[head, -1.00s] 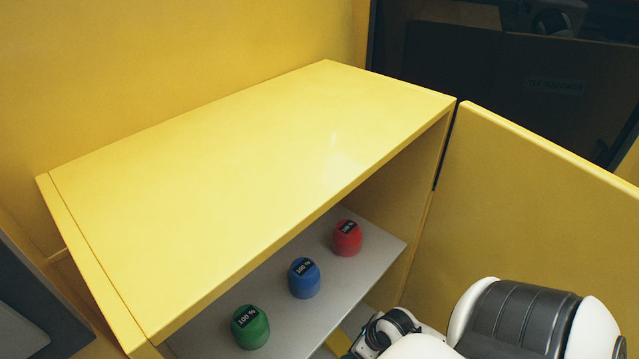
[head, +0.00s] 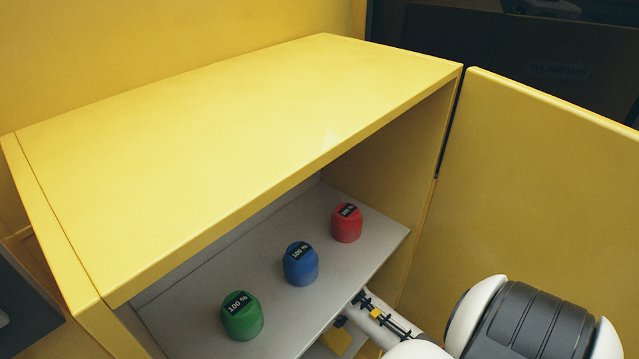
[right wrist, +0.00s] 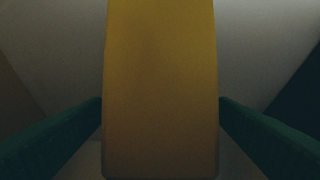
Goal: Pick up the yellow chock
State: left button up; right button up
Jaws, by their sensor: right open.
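The yellow chock (right wrist: 160,60) fills the middle of the right wrist view as a tall yellow block. My right gripper (right wrist: 160,115) is open, with one green finger on each side of the chock. Its fingers look close to the chock's sides; whether they touch it I cannot tell. In the head view a yellow piece, seemingly the chock (head: 337,343), shows low in the cabinet below the grey shelf, partly hidden by the shelf edge. My right arm reaches in there from the lower right. My left gripper is not in view.
The grey shelf (head: 200,300) carries a green (head: 242,318), a blue (head: 301,266) and a red (head: 346,224) round-topped object. The yellow cabinet top (head: 240,150) overhangs it. A yellow panel (head: 540,180) stands at the right, close to my right arm.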

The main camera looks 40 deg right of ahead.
jog(key=shift+b+x, duration=0.5)
jog(key=shift+x, duration=0.55)
jog(key=shift+r, duration=0.1)
jog(key=shift+c, duration=0.2)
jog(key=c, duration=1.2)
jog(key=shift+c, duration=1.2)
jog(key=shift+r, duration=0.1)
